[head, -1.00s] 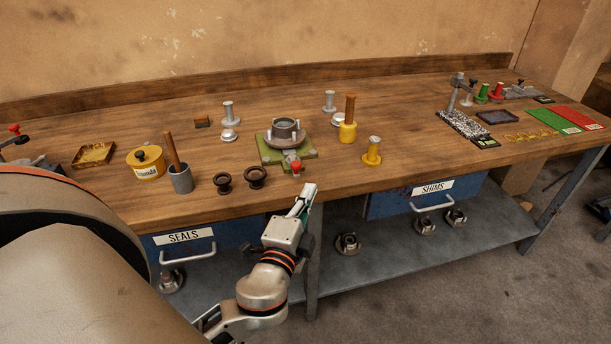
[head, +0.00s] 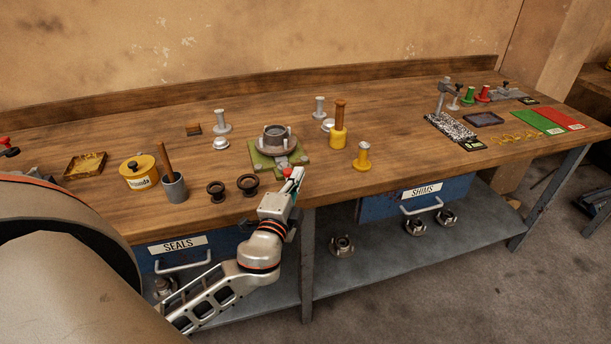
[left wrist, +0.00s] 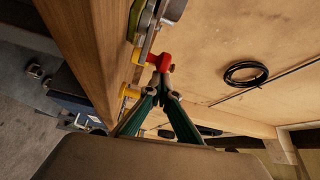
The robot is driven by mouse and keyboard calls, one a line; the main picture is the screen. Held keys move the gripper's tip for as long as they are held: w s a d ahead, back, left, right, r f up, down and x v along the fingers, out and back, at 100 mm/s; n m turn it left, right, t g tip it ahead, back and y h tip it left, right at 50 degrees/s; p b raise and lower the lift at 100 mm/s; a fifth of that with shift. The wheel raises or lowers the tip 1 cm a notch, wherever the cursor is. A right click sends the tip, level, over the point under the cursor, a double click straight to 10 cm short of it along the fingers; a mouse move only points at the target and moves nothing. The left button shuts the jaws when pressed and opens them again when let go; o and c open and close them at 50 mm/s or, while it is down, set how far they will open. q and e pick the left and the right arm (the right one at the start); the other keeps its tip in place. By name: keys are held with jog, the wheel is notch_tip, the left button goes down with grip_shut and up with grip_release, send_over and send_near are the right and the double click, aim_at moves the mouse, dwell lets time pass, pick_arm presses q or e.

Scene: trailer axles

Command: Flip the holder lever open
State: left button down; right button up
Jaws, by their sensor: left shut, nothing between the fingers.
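The holder (head: 276,147) is a grey round seat on a green base plate (head: 257,159) near the bench's front edge. Its lever ends in a red knob (head: 288,173) at the front of the plate. The red knob also shows in the left wrist view (left wrist: 161,62), just beyond the fingertips. My left gripper (head: 298,174) is shut and empty, with its tips right beside the red knob. In the left wrist view the closed green-sided fingers (left wrist: 164,78) come together at the knob; I cannot tell whether they touch it. My right gripper is not in view.
Two dark rings (head: 247,184), a grey cup with a wooden-handled tool (head: 174,187) and a yellow tin (head: 140,174) stand left of the holder. A yellow brown-handled tool (head: 338,132) and a yellow post (head: 362,158) stand right. The bench between the post and the black-and-white block (head: 450,127) is clear.

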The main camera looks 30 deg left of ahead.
aim_at(258, 181)
pick_arm(q)
jog(key=shift+s+a+f, duration=0.1)
jog(key=shift+s+a, duration=0.1)
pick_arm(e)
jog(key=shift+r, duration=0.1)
